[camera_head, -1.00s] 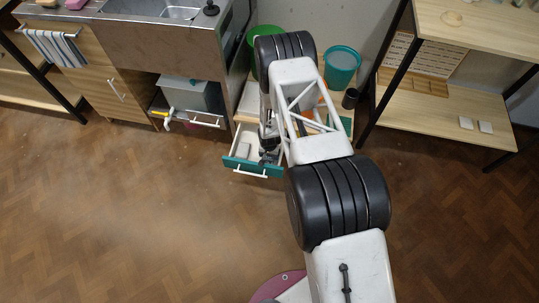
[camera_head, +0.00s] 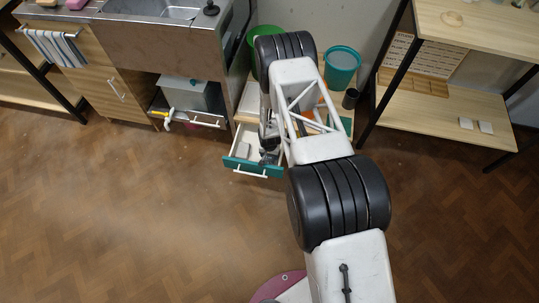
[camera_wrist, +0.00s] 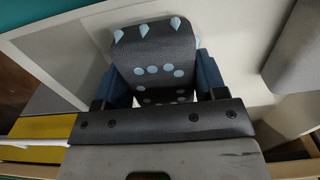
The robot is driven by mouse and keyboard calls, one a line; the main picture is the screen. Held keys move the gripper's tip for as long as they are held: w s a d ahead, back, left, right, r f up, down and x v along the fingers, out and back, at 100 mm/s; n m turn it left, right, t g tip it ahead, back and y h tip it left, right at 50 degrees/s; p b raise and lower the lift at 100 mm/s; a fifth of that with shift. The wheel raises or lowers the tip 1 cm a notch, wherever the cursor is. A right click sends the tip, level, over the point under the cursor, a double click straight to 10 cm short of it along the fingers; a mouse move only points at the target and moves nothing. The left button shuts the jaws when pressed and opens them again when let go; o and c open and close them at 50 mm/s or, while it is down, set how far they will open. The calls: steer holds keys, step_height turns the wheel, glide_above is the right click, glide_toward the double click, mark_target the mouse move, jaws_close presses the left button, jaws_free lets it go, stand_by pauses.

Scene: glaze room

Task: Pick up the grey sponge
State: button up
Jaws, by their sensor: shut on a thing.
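The grey sponge (camera_wrist: 160,52), a dark grey block with pale blue dots and small pale blue cones, is in the middle of the wrist view. My gripper (camera_wrist: 162,82) is shut on it, with a blue finger pad on each side. In the head view my gripper (camera_head: 268,150) is low at the open drawer (camera_head: 253,167) with the teal front, and my arm hides much of it. I cannot tell whether the sponge touches the drawer floor.
A plain, lighter grey block (camera_wrist: 292,55) lies at the right in the wrist view, close to the sponge. A green bucket (camera_head: 253,42) and a teal bucket (camera_head: 341,66) stand behind my arm. A shelf (camera_head: 440,118) is at the right. The front floor is open.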

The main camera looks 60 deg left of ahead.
steer(key=shift+r, duration=0.15)
steer(key=shift+r, duration=4.85)
steer(key=o, duration=0.4)
steer(key=shift+c, duration=1.4)
steer(key=w+a+r, duration=0.4)
steer(key=a, duration=0.5)
steer(key=w+a+r, duration=0.4)
steer(key=a, duration=0.5)
steer(key=w+a+r, duration=0.4)
steer(key=w+a, duration=0.1)
steer(key=a, duration=0.4)
steer(key=shift+a, duration=0.3)
steer(key=shift+w, duration=0.1)
